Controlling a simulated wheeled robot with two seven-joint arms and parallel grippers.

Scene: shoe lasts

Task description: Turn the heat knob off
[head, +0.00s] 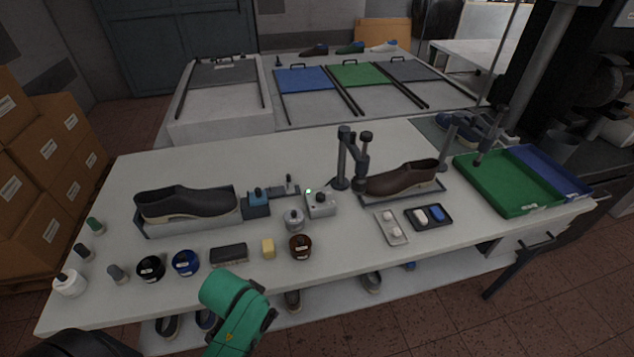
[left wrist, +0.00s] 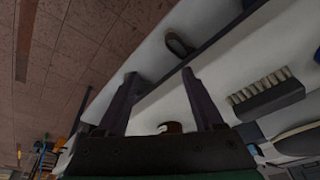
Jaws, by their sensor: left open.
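A small grey control box (head: 320,205) stands mid-table, with a dark round knob (head: 321,197) on top and a lit green light (head: 308,191) at its back left corner. The knob's setting is too small to read. My left gripper (left wrist: 159,76) is open, with two dark fingers spread and nothing held between them. In the head view, my green left wrist is low in front of the table's front edge, left of and nearer than the box; its fingers are hidden there. The box is not recognisable in the left wrist view. My right gripper is not in view.
A brown jar (head: 300,246), a yellow block (head: 268,248), a brush (head: 229,254) and a grey pot (head: 293,219) stand between the front edge and the box. A clamp post (head: 343,165) rises to its right. A dark shoe (head: 185,203) lies left.

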